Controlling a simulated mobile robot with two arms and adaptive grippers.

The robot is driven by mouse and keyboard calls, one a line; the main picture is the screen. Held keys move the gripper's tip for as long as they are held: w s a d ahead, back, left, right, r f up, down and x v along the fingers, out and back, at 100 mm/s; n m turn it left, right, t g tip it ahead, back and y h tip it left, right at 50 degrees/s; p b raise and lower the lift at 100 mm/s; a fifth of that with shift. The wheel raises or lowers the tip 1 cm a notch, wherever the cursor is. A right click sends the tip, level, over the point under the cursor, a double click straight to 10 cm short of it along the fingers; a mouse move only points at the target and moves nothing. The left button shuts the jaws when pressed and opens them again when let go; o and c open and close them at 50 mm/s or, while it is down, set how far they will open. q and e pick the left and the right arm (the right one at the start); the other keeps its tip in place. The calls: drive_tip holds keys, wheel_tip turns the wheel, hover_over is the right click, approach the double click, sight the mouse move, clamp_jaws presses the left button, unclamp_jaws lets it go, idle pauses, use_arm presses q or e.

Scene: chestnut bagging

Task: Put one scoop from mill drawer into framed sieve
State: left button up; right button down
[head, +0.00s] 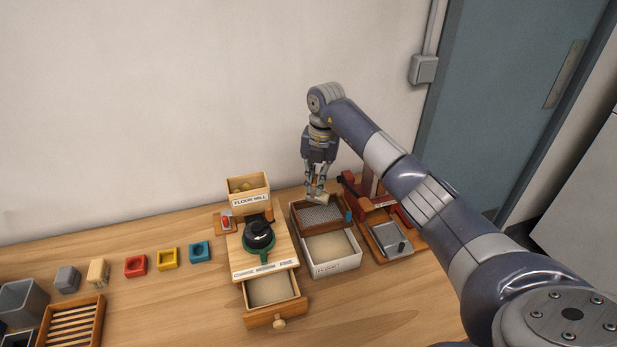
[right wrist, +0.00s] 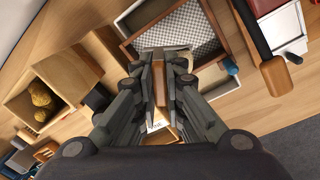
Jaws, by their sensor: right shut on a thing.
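The framed sieve (head: 322,213), a brown wooden frame with grey mesh, sits at the back of the white flour box (head: 346,266). Its mesh also shows in the right wrist view (right wrist: 185,32). In the right wrist view the scoop's handle (right wrist: 160,85) lies between the fingers; whether the bowl holds flour I cannot tell. The mill drawer (head: 274,291) is pulled out with pale flour in it. My left gripper is not in view.
The flour mill (head: 278,250) with its hopper (head: 248,187) stands left of the sieve. A red device with a grey tray (head: 390,240) stands close on the right. Red (head: 136,266), yellow (head: 167,259) and blue (head: 199,252) blocks lie left.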

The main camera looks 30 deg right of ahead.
sight(322, 199)
drive_tip(key=shift+d+f+m, duration=0.25)
drive_tip(key=shift+f+m, duration=0.1)
drive_tip(key=shift+m, duration=0.05)
drive_tip(key=shift+s+f+b, duration=0.1)
drive_tip(key=shift+f+b, duration=0.15)
drive_tip(key=shift+b, duration=0.15)
drive_tip(key=s+d+f+t+y+b, duration=0.1)
drive_tip(key=b, duration=0.2)
drive_tip(key=shift+f, duration=0.2)
drive_tip(key=t+b, duration=0.1)
drive_tip(key=y+b, duration=0.1)
drive_tip(key=b, duration=0.1)
drive_tip(key=shift+s+d+r+t, duration=0.1)
drive_tip(key=shift+s+d+t, duration=0.15)
drive_tip(key=shift+s+t, duration=0.15)
drive_tip(key=s+d+t+y+b, duration=0.1)
drive_tip(key=t+y+b, duration=0.1)
drive_tip(key=b, duration=0.3)
drive_tip(key=shift+s+d, duration=0.15)
drive_tip(key=t+y+b, duration=0.1)
drive_tip(key=b, duration=0.2)
drive_tip(key=shift+s+d, duration=0.3)
drive_tip(key=shift+s, duration=0.05)
drive_tip(key=shift+s+d+r+t+b, duration=0.15)
drive_tip(key=shift+r+t+b, duration=0.2)
drive_tip(key=shift+b, duration=0.35)
